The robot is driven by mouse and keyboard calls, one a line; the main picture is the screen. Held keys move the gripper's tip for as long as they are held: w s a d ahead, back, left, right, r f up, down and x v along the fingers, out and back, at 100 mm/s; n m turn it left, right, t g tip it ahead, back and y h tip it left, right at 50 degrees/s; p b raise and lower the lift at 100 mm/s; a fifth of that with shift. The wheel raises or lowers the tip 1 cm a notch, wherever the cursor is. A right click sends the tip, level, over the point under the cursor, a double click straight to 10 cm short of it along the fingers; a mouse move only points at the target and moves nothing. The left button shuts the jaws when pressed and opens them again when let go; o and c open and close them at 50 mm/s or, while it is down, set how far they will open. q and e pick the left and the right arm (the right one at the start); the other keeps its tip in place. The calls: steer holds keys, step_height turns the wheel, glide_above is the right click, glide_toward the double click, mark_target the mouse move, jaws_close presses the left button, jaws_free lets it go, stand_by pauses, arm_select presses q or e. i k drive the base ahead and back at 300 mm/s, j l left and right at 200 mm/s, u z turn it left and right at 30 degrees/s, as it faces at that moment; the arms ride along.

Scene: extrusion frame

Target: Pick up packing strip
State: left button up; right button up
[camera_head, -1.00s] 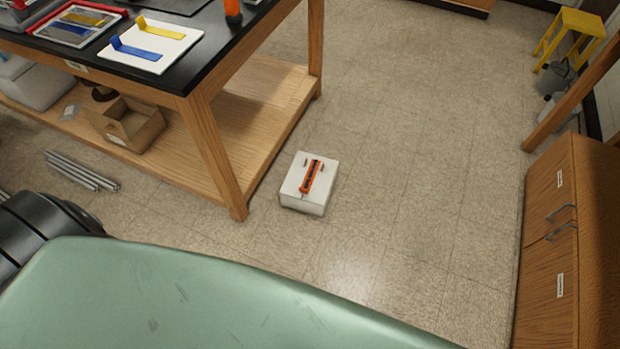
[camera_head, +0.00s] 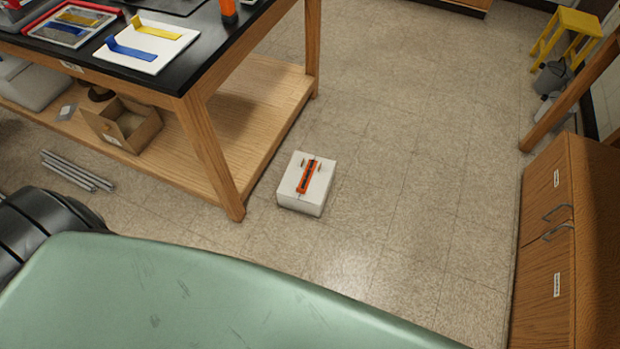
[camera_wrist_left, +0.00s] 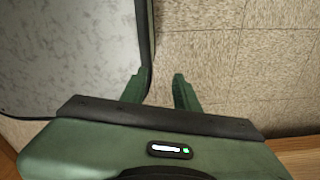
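An orange strip with a dark middle (camera_head: 308,177) lies on a white block (camera_head: 287,196) on the floor, with small brown pegs beside it. A yellow strip (camera_head: 157,30) and a blue strip (camera_head: 132,50), each with one end bent up, lie on a white board (camera_head: 183,47) on the bench. I cannot tell which of these is the packing strip. My left gripper (camera_wrist_left: 159,84) shows in the left wrist view, its two green fingers apart with only floor between them. It is far from any strip I can see. My right gripper is not in view.
The black-topped wooden bench (camera_head: 223,50) has a low shelf with an open cardboard box (camera_head: 140,125). Metal bars (camera_head: 76,172) lie on the floor at left. A wooden cabinet (camera_head: 555,240) and a yellow stool (camera_head: 566,25) stand at right.

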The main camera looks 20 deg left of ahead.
mark_target(305, 181)
steer(key=i+l+z, duration=0.3)
steer(key=i, duration=0.25)
steer(key=i+l+z, duration=0.1)
steer(key=i+z, duration=0.2)
steer(key=i, duration=0.25)
steer(key=i+u, duration=0.35)
steer(key=i, duration=0.15)
steer(key=i+l+u, duration=0.2)
steer(key=i+u, duration=0.15)
steer(key=i, duration=0.15)
steer(key=i+u, duration=0.2)
steer(key=u, duration=0.3)
steer(key=i+u, duration=0.2)
steer(key=u, duration=0.3)
steer(key=i+l+u, duration=0.15)
steer(key=u, duration=0.35)
steer(key=i+l+u, duration=0.2)
steer(key=u, duration=0.3)
steer(key=i+l+u, duration=0.1)
steer(key=l+u, duration=0.15)
steer(key=u, duration=0.25)
